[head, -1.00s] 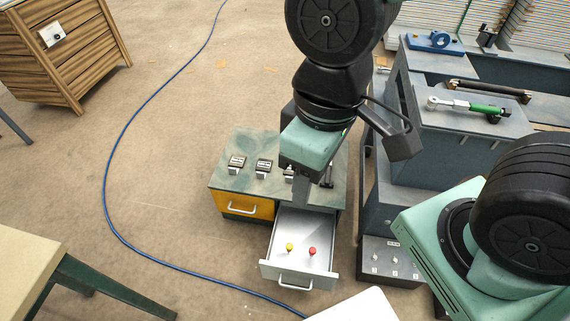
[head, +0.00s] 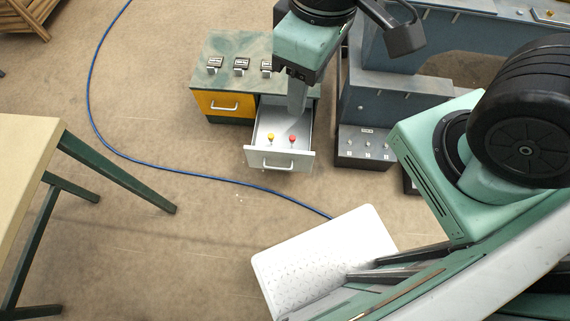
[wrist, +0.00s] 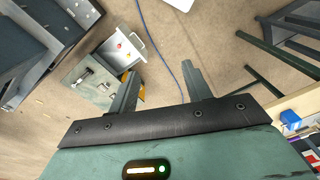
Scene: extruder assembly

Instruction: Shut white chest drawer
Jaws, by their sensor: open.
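The white chest drawer (head: 283,158) is pulled out of the right side of a low chest (head: 240,72) with a mottled green top. It also shows open in the wrist view (wrist: 145,53). A yellow knob-like piece (head: 271,137) and a red one (head: 292,139) are inside it. My gripper (head: 297,108) points down and overlaps the rear of the drawer in the head view; I cannot tell its height or whether it touches. In the wrist view its two fingers (wrist: 161,80) are spread apart with nothing between them.
A closed yellow drawer (head: 225,104) sits left of the white one. A grey control box (head: 362,149) stands to the right, beside blue-grey machinery (head: 395,85). A blue cable (head: 150,163) runs along the floor. A table (head: 30,150) is at the left. Floor before the drawer is clear.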

